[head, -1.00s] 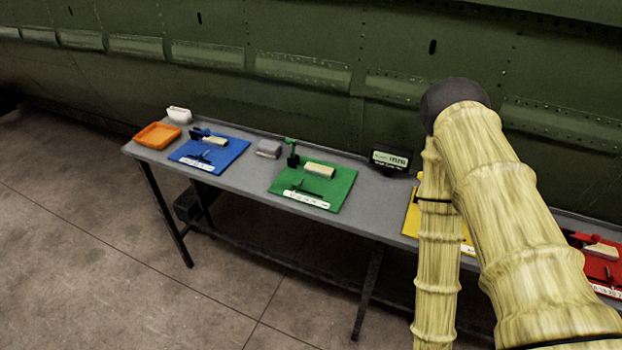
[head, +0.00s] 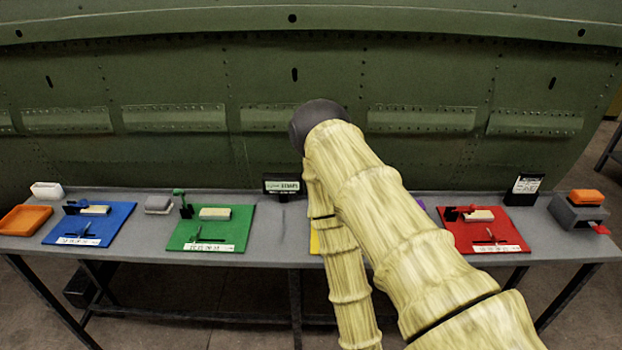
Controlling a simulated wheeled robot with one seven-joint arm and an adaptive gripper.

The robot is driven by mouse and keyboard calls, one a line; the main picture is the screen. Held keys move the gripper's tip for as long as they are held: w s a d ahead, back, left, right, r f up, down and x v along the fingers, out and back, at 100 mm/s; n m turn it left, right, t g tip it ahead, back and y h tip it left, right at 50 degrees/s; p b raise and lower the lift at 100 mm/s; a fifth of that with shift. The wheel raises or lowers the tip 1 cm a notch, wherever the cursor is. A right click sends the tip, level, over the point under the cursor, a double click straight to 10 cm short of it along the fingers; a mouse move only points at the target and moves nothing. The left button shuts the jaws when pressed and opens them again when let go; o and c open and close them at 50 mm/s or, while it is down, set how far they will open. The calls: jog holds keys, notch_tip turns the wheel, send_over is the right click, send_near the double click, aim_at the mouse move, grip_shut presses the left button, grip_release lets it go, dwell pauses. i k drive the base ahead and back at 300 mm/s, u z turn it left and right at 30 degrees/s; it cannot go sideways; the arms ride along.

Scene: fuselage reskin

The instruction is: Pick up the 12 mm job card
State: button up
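I cannot tell which item is the 12 mm job card, because the print is too small to read. A white card on a dark stand (head: 524,187) stands upright at the back right of the grey table (head: 150,256). A dark sign with a pale printed face (head: 283,185) stands at the back middle. White printed strips lie along the front edges of the blue mat (head: 117,219), green mat (head: 241,218) and red mat (head: 453,228). My gripper is not in view.
Small tools and pale blocks lie on the mats. An orange tray (head: 22,220) and a white box (head: 47,190) are at the left end. A grey block with an orange piece (head: 580,210) is at the right end. The green fuselage wall (head: 200,75) rises behind the table.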

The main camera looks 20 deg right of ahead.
aim_at(527, 181)
jog(key=z, duration=3.7)
jog(key=i, duration=1.65)
jog(key=u, duration=3.15)
